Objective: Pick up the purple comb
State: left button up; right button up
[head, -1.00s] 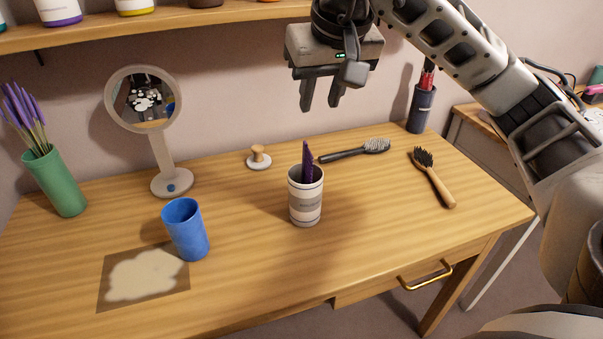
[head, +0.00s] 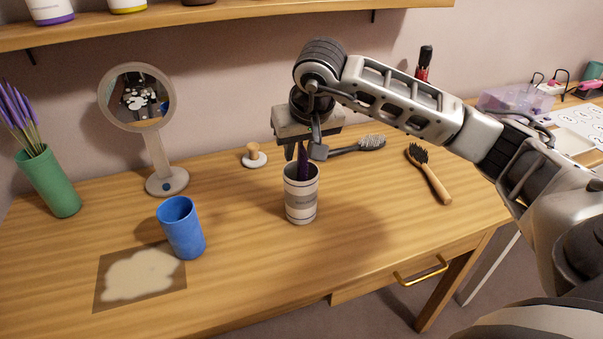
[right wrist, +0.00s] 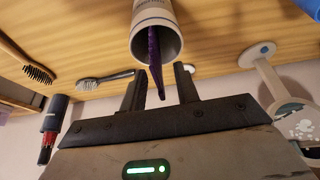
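The purple comb (head: 304,164) stands in a white striped cup (head: 301,202) on the wooden dressing table. Only the comb's upper part shows; its lower part is hidden inside the cup. My right gripper (head: 298,154) is just above the cup, pointing down, beside the top of the comb. In the right wrist view, the comb (right wrist: 155,62) sticks out of the cup (right wrist: 155,35) toward the gap between the two open fingers (right wrist: 160,84). The fingers stand apart and hold nothing. My left gripper is not in view.
A blue cup (head: 181,228) and a round mirror (head: 167,182) stand to the left. A wooden knob-like stamp (head: 254,157), a dark hairbrush (head: 358,146) and a wooden-handled brush (head: 431,176) lie nearby. A shelf (head: 230,18) hangs above the back. The front right tabletop is clear.

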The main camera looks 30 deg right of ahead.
jog(key=shift+w+f, duration=0.15)
jog(key=shift+f, duration=0.15)
grip_shut()
jog(key=shift+r, duration=0.2)
jog(key=shift+r, duration=0.2)
notch_tip(320, 180, up, 17)
jog(key=shift+p, duration=0.4)
